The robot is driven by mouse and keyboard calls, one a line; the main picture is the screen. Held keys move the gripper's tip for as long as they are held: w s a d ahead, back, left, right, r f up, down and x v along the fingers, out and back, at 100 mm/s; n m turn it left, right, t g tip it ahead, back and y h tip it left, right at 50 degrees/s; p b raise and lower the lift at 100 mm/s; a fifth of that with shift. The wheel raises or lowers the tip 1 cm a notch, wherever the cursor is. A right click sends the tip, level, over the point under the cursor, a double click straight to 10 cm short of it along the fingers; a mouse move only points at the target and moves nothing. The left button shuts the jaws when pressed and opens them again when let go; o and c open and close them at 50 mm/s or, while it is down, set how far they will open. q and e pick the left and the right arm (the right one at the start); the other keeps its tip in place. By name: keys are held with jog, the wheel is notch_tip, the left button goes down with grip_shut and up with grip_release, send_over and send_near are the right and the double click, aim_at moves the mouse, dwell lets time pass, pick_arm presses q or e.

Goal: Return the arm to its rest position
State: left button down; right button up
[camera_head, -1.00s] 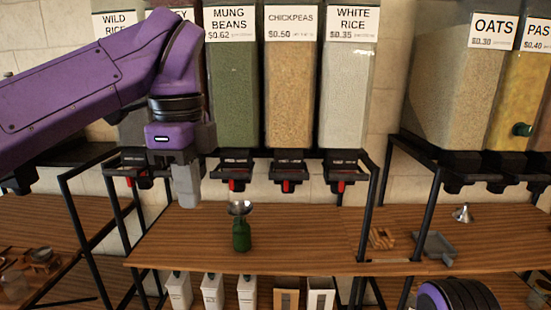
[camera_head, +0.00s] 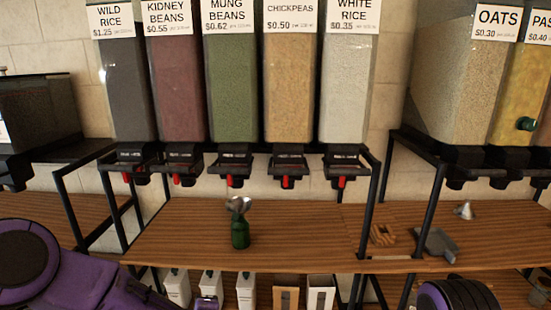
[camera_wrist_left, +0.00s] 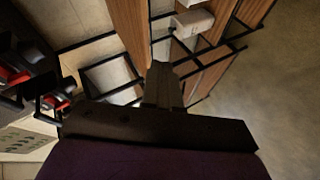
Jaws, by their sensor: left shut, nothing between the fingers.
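My left arm (camera_head: 70,275) is folded low at the left of the head view, in front of the counter. In the left wrist view my left gripper (camera_wrist_left: 163,82) is shut and empty, its fingers together over open space beside the shelf frames. A purple part of the arm shows at the bottom of the head view, but the fingertips are hidden there. Part of my right arm (camera_head: 458,295) shows at the bottom right; its gripper is out of view. A green bottle (camera_head: 240,235) stands on the wooden counter (camera_head: 300,225) with a metal funnel (camera_head: 238,205) at its mouth, seemingly tilted.
Tall dispensers, such as the mung beans (camera_head: 232,90) and the oats (camera_head: 465,85), stand above the counter on black frames. A second funnel (camera_head: 464,210), a grey scoop-like thing (camera_head: 436,243) and a wooden block (camera_head: 382,236) lie at right. White containers (camera_head: 246,291) stand below.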

pick_arm(q)
jog(key=s+a+f+m+g+h, duration=0.35)
jog(key=s+f+m, duration=0.55)
jog(key=s+f, duration=0.8)
jog(key=s+a+f+m+g+y+b, duration=0.1)
jog(key=s+a+f+g, duration=0.1)
jog(key=s, duration=0.6)
jog(key=s+a+f+m+g+y, duration=0.1)
jog(key=s+a+f, duration=0.3)
jog(key=s, duration=0.5)
jog(key=shift+a+f+g+b, duration=0.35)
jog(key=shift+a+g, duration=0.5)
jog(key=shift+a, duration=0.25)
